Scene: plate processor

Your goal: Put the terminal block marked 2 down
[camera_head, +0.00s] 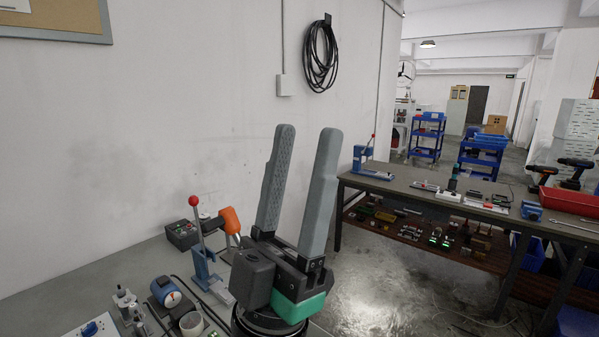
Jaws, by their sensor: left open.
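My left gripper (308,132) is large in the middle of the head view. Its two long grey fingers point upward and stand apart, with nothing seen between them. The gripper body hides part of the bench (60,290) behind and below it. I cannot make out a terminal block marked 2 anywhere in the view. My right gripper is not in view.
On the bench at lower left stand a blue lever press (203,268) with a red knob, an orange-handled tool (231,222), a dark control box (182,234) and a blue gauge (166,291). A second table (400,177) with tools stands at right.

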